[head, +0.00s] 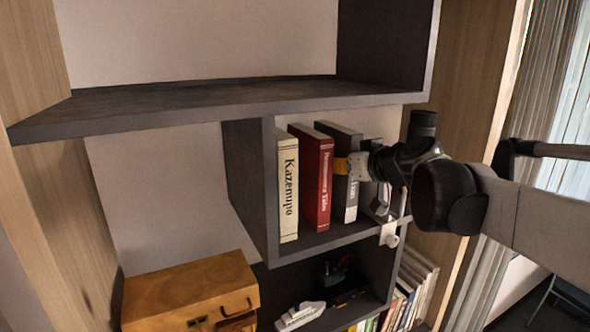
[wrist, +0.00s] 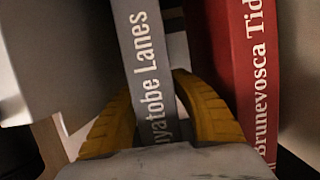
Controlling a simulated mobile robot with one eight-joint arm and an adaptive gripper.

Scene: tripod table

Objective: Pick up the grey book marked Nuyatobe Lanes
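The grey book marked Nuyatobe Lanes (head: 351,200) stands upright on the shelf, right of the red book. In the wrist view its grey spine (wrist: 148,60) fills the middle, reading "yatobe Lanes"; the start of the title is hidden by my gripper. My gripper (wrist: 155,85) has one yellow finger on each side of this spine, and both fingertips lie against the book's sides. In the head view my gripper (head: 349,165) reaches in from the right at the upper part of the book, covering some of its spine.
The red book (head: 318,185) stands close on the left in the head view, and its spine (wrist: 250,60) is at right in the wrist view. A cream Kazenupo book (head: 288,190) stands further left. A shelf board (head: 220,100) runs overhead. A wooden box (head: 190,295) sits lower left.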

